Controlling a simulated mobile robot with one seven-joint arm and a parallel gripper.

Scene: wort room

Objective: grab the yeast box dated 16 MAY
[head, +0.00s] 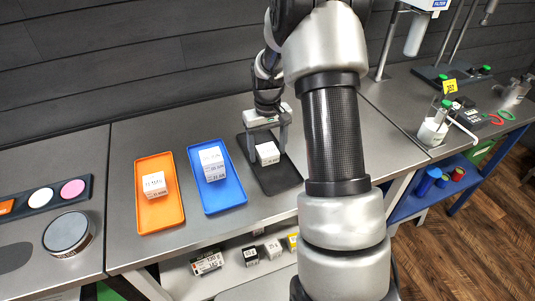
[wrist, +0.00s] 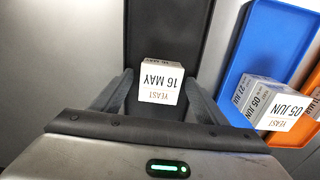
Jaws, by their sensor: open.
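The white yeast box marked 16 MAY (wrist: 160,82) stands on the black tray (wrist: 165,30) in the wrist view, its print upside down. In the head view the box (head: 267,153) sits near the middle of the black tray (head: 284,180). My gripper (wrist: 158,90) is open, with one finger on each side of the box. Small gaps seem to show between fingers and box. In the head view my gripper (head: 267,146) is down over the tray, and its fingers flank the box.
The blue tray (head: 229,197) to the left holds white boxes (head: 212,163); one reads 05 JUN (wrist: 283,110) in the wrist view. The orange tray (head: 159,215) holds another white box (head: 154,184). A round tin (head: 68,233) stands farther left. Bare steel counter lies around the trays.

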